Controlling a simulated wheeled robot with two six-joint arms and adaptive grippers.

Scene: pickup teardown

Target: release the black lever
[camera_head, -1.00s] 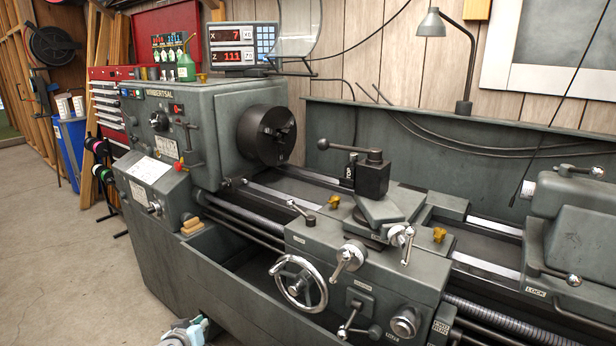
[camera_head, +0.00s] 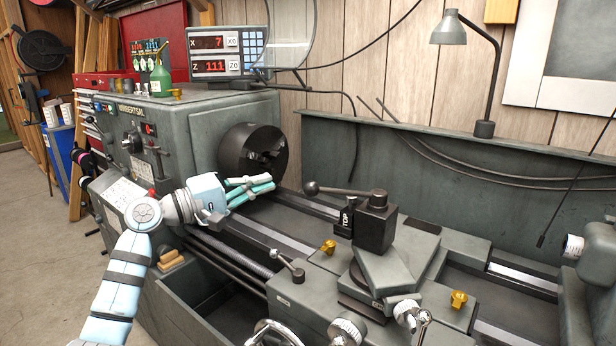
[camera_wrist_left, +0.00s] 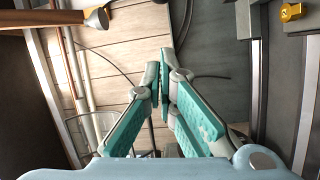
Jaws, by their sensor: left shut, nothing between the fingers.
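The black lever (camera_head: 342,192) has a round ball knob at its left end. It sits on top of the black tool post (camera_head: 375,228) and points left. My left gripper (camera_head: 268,183), with teal fingers, is shut and empty. It is left of the ball knob, in front of the chuck, and apart from the lever. In the left wrist view the teal fingers (camera_wrist_left: 159,78) are closed together with nothing between them, and I cannot make out the lever there. My right gripper is not in view.
The dark chuck (camera_head: 240,152) is just behind my left gripper. Yellow clamps (camera_head: 328,247) sit on the lathe around the tool post. A small handle (camera_head: 288,266) stands at the front. A desk lamp (camera_head: 485,128) stands at the back. Space above the bed between gripper and knob looks clear.

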